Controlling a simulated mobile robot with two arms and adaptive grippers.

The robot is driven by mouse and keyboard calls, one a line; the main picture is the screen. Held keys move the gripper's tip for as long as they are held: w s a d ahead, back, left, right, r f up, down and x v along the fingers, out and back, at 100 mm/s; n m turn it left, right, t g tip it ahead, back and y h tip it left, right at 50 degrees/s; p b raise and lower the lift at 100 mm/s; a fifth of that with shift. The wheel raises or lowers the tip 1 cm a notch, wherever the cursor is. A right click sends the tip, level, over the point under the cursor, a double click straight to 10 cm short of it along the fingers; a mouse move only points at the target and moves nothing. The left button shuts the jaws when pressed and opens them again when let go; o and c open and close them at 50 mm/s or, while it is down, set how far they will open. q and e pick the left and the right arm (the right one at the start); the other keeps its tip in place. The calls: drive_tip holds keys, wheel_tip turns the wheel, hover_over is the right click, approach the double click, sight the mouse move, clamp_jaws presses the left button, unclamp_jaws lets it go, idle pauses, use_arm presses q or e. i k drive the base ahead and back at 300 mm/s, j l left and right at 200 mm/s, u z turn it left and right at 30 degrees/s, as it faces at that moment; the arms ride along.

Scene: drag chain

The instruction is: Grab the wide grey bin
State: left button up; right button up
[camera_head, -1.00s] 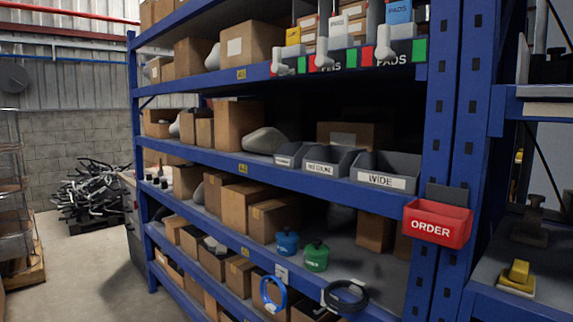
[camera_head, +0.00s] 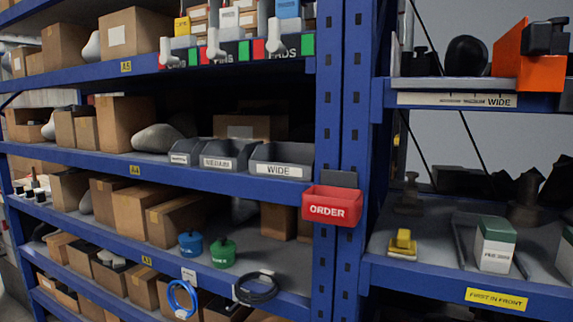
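The wide grey bin (camera_head: 281,159) stands on the blue middle shelf at its right end, close to the blue upright post. Its front carries a white label reading WIDE. It looks open at the top, and I cannot see anything inside. Two smaller grey bins, the medium one (camera_head: 222,155) and a narrower one (camera_head: 184,152), stand in a row to its left. Neither of my grippers shows in the head view.
A red ORDER bin (camera_head: 332,206) hangs on the blue post (camera_head: 328,110), below and right of the wide bin. Cardboard boxes (camera_head: 127,124) fill the shelf's left part. Blue (camera_head: 190,243) and green (camera_head: 222,252) canisters stand one shelf lower. Another shelf unit (camera_head: 450,272) is at right.

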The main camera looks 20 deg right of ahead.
sight(286, 160)
drive_tip(key=z, duration=0.35)
drive_tip(key=i+j+z, duration=0.15)
drive_tip(key=j+z, duration=0.2)
drive_tip(key=i+j+z, duration=0.15)
drive_tip(key=j+z, duration=0.15)
drive_tip(key=i+j+z, duration=0.1)
drive_tip(key=j+z, duration=0.25)
